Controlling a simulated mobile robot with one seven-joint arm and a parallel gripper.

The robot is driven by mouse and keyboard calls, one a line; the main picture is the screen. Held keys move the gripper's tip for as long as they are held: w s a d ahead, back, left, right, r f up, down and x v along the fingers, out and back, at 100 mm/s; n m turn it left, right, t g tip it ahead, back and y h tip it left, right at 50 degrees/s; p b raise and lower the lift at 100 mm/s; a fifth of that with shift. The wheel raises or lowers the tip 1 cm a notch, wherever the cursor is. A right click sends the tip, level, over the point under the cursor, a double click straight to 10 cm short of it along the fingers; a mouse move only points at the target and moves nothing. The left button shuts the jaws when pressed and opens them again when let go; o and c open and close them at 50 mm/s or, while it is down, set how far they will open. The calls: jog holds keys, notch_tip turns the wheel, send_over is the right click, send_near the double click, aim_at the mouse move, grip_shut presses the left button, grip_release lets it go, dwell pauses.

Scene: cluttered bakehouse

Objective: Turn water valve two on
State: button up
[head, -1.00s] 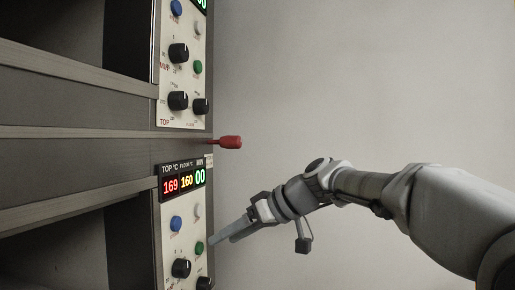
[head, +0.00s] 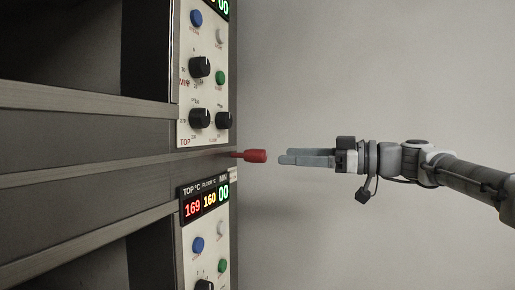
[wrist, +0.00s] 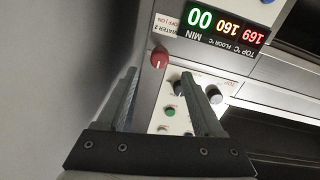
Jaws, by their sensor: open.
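The red valve handle (head: 255,156) sticks out to the right from the oven's side edge, between the two control panels. In the wrist view the red handle (wrist: 159,57) shows ahead of the fingertips, beside a small label (wrist: 166,28) that reads WATER 2, OFF and ON. My gripper (head: 281,157) points left at the handle, at about its height, with a small gap between them. In the wrist view my gripper (wrist: 158,76) is open and empty, and the handle lies roughly in line with the space between its fingers.
The upper control panel (head: 187,100) carries black knobs and coloured buttons. Below the handle a display (head: 206,204) reads 169, 160 and 00, with more buttons and a knob under it. Dark oven openings (head: 70,40) lie at left. The space before the plain wall (head: 400,60) is clear.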

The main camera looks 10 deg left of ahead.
aim_at(266, 155)
jog(key=a+p, duration=0.1)
jog(key=a, duration=0.1)
jog(key=w+a, duration=0.1)
jog(key=a, duration=0.2)
jog(key=a+p, duration=0.1)
jog(key=a, duration=0.1)
jog(key=shift+w+a+r+p, duration=0.15)
jog(key=shift+w+a+p, duration=0.05)
jog(key=shift+a+p, duration=0.15)
jog(key=shift+w+a, duration=0.1)
jog(key=shift+a, duration=0.4)
grip_shut()
